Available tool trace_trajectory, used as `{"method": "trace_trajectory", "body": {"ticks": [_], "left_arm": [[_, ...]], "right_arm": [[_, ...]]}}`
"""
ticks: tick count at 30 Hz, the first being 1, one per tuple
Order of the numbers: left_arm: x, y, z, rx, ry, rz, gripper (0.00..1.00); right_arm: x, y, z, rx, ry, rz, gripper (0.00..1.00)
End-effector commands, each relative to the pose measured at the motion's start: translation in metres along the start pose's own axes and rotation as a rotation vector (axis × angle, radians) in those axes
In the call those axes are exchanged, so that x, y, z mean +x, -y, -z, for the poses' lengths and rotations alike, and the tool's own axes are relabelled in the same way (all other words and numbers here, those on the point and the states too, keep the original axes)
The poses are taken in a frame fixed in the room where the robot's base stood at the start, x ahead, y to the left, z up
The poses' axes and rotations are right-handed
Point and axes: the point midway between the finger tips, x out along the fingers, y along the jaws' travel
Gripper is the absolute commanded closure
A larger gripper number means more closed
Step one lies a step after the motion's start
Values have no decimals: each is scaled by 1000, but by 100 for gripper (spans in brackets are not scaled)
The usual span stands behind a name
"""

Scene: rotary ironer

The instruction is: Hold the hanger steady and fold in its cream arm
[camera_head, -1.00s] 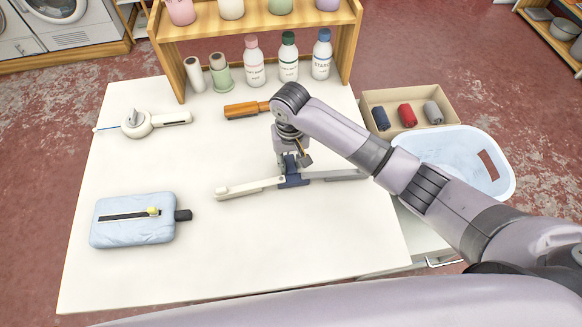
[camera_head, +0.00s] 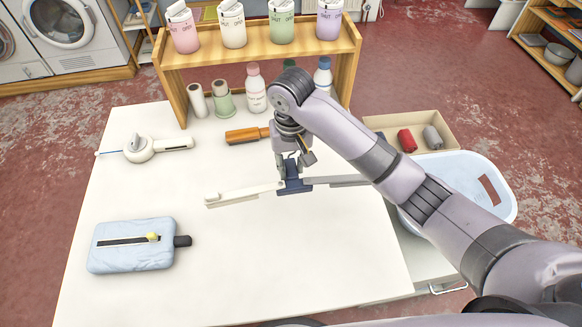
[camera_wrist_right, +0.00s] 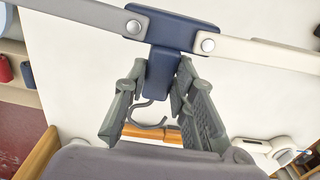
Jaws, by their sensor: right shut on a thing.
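The hanger has a dark blue middle piece (camera_head: 295,184), a cream arm (camera_head: 240,194) stretched out to the left and a grey arm (camera_head: 342,181) stretched to the right, partly behind my right arm. My right gripper (camera_head: 290,170) is shut on the blue middle piece. In the right wrist view its fingers are on both sides of the blue stem (camera_wrist_right: 160,78), and a metal hook (camera_wrist_right: 146,118) shows between them. There the cream arm (camera_wrist_right: 268,55) is on the right and the grey arm (camera_wrist_right: 75,12) on the left. My left gripper is not in view.
On the white table (camera_head: 300,265) lie a pale blue padded piece (camera_head: 130,258), a white round-headed tool (camera_head: 140,150) and an orange-handled tool (camera_head: 245,135). A wooden shelf (camera_head: 260,47) with bottles stands behind. A pale basket (camera_head: 435,185) is at right.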

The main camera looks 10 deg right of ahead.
Motion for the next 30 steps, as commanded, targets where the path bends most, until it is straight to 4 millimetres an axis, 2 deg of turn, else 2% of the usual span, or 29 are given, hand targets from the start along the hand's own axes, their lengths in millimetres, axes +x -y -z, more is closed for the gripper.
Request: {"method": "trace_trajectory", "body": {"ticks": [5, 12, 15, 30], "left_arm": [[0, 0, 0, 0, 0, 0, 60], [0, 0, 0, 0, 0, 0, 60], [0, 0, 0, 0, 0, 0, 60], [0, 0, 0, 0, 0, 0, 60]], "right_arm": [[4, 0, 0, 0, 1, -1, 100], [56, 0, 0, 0, 4, -3, 100], [68, 0, 0, 1, 1, -2, 100], [74, 0, 0, 0, 1, 1, 100]]}}
